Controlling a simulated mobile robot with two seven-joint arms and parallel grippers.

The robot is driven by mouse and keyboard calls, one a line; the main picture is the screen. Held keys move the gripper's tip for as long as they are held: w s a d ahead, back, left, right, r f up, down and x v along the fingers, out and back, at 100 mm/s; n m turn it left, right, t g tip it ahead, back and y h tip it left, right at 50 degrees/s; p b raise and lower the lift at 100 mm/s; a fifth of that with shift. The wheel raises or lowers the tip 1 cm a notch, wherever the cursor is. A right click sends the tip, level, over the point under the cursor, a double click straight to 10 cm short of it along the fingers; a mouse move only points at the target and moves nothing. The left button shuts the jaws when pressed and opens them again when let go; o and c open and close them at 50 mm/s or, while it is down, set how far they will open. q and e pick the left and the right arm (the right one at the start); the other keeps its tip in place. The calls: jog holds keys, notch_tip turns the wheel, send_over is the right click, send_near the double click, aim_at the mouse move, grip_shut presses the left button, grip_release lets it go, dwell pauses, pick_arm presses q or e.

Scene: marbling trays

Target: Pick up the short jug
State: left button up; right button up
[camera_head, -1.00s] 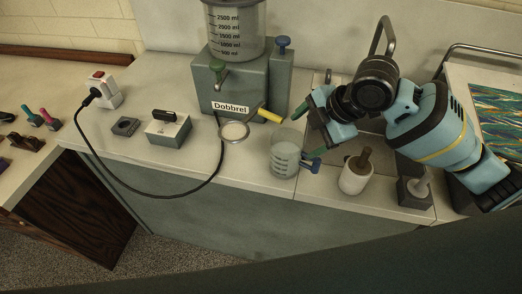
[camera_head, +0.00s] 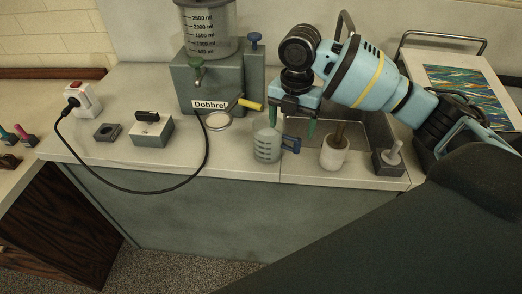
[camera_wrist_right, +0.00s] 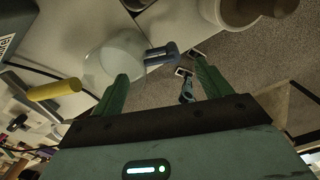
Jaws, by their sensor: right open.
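The short jug (camera_head: 266,146) is a small clear measuring cup with grey marks and a blue handle (camera_head: 291,143) on its right side. It stands upright on the counter near the front edge. My right gripper (camera_head: 291,120) points down just above the handle, fingers open, one finger over the jug's rim and the other right of the handle. In the right wrist view the jug (camera_wrist_right: 108,58) lies beyond the left finger, and the handle (camera_wrist_right: 162,54) shows between the open fingers (camera_wrist_right: 161,70). I see no contact. My left gripper is not in view.
A white pot (camera_head: 334,155) with a brown handle and a grey block (camera_head: 388,164) with a peg stand to the right. A black cable (camera_head: 150,189) hangs over the edge.

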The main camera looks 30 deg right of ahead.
aim_at(291, 137)
jog(key=shift+w+d+f, duration=0.1)
jog(key=shift+d+f, duration=0.05)
jog(key=shift+f, duration=3.8)
jog(key=c, duration=1.5)
jog(key=shift+r, duration=0.25)
jog(key=shift+r, duration=0.6)
jog(key=s+a, duration=0.4)
jog(key=s, duration=0.3)
jog(key=s+a, duration=0.5)
jog(key=s, duration=0.3)
jog(key=shift+s+a+p, duration=0.15)
jog(key=shift+p, duration=0.25)
jog(key=shift+s, duration=0.1)
